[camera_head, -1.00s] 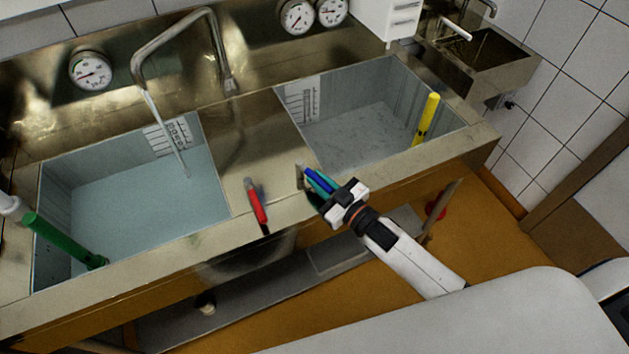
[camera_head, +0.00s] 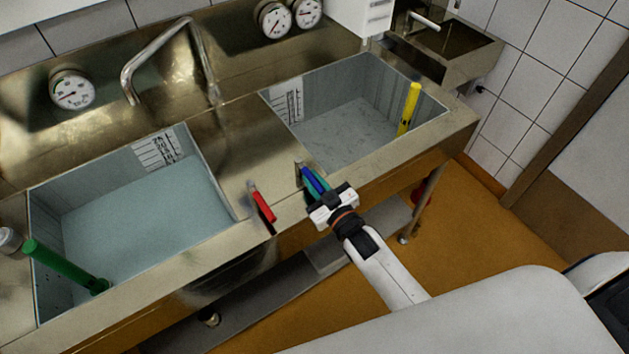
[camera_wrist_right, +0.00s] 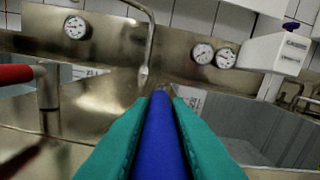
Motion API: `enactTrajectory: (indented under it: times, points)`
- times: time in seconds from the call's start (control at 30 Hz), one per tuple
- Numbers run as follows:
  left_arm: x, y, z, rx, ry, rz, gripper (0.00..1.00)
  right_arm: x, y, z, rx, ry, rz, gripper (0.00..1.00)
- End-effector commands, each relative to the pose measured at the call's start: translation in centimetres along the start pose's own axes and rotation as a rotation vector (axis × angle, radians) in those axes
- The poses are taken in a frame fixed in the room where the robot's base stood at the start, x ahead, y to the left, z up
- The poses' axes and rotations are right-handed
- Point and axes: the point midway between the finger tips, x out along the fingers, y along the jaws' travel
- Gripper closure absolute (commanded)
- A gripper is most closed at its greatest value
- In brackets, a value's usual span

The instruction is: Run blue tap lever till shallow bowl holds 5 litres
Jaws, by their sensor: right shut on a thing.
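My right gripper (camera_head: 318,190) is shut on the blue tap lever (camera_head: 311,178) at the front rim between two basins. The lever (camera_wrist_right: 163,135) lies between the teal fingers in the right wrist view. Which basin is the shallow bowl is not marked. My left gripper is out of view.
A red lever (camera_head: 263,203) stands just left of the blue one. Gauges (camera_head: 72,89) line the back panel. Orange floor (camera_head: 465,225) is clear at right.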

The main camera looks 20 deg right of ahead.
Motion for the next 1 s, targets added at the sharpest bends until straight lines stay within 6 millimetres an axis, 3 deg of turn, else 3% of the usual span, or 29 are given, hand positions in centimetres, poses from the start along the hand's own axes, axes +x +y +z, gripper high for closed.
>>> enactTrajectory:
  times: [0.1,0.13,0.23,0.63,1.0]
  points:
    - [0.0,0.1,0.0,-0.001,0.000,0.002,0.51,0.1,0.0,0.1,0.003,-0.002,-0.001,1.00]
    - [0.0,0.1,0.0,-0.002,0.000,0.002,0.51,0.1,0.0,0.1,0.003,-0.002,-0.001,0.79]
    - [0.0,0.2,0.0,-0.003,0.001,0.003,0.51,0.1,0.0,0.1,0.003,-0.002,0.000,0.62]
    - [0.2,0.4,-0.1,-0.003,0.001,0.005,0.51,-0.8,0.0,-0.2,0.002,0.001,0.000,0.62]
    - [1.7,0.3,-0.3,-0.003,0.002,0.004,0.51,-8.2,0.1,-0.3,0.003,0.002,0.001,0.62]
